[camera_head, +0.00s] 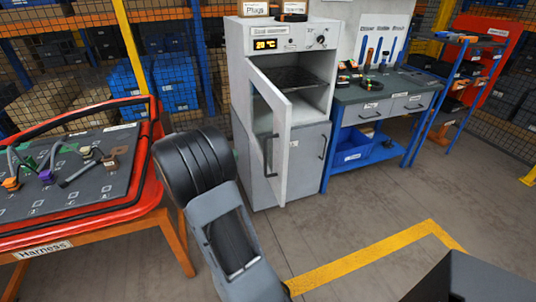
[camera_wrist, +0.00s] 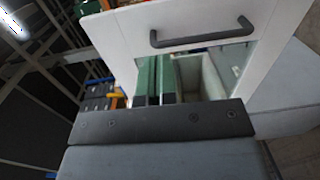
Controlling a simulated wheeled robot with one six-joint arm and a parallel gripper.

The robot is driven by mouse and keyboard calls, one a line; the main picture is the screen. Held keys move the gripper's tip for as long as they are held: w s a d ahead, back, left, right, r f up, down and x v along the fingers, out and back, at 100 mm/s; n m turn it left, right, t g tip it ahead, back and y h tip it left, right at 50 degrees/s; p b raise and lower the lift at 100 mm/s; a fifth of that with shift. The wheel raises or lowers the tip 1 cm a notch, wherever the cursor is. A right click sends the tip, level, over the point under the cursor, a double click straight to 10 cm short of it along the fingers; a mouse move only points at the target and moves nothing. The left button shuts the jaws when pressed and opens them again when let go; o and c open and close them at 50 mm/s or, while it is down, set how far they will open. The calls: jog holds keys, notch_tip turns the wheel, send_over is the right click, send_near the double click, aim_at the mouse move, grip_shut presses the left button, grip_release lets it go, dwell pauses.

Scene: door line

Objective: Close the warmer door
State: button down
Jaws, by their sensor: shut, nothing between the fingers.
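The warmer (camera_head: 290,37) is a light grey cabinet with a lit display. Its white door (camera_head: 287,150) stands swung open, hinged at the left side of the opening, its free edge toward me. A dark handle (camera_head: 269,156) is on the door's outer face; in the wrist view the handle (camera_wrist: 202,35) crosses the white door frame (camera_wrist: 125,28) near the top. My gripper (camera_wrist: 157,62), with green fingers, is shut and empty in front of the door's window, below and left of the handle there. Contact with the door cannot be told.
A red-rimmed harness board (camera_head: 75,180) on an orange-legged table stands left of my arm. A workbench (camera_head: 385,95) with tools adjoins the warmer on the right. The floor (camera_head: 390,205) before the warmer is clear, with a yellow line (camera_head: 375,250).

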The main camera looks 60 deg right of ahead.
aim_at(283, 146)
jog(key=x, duration=0.4)
jog(key=p+x, duration=0.1)
jog(key=x, duration=0.3)
jog(key=p+x, duration=0.1)
jog(key=x, duration=0.3)
jog(key=shift+s+d+r, duration=0.1)
jog(key=shift+d+r, duration=0.15)
jog(key=shift+d, duration=0.15)
jog(key=shift+s+d, duration=0.4)
jog(key=shift+d, duration=0.1)
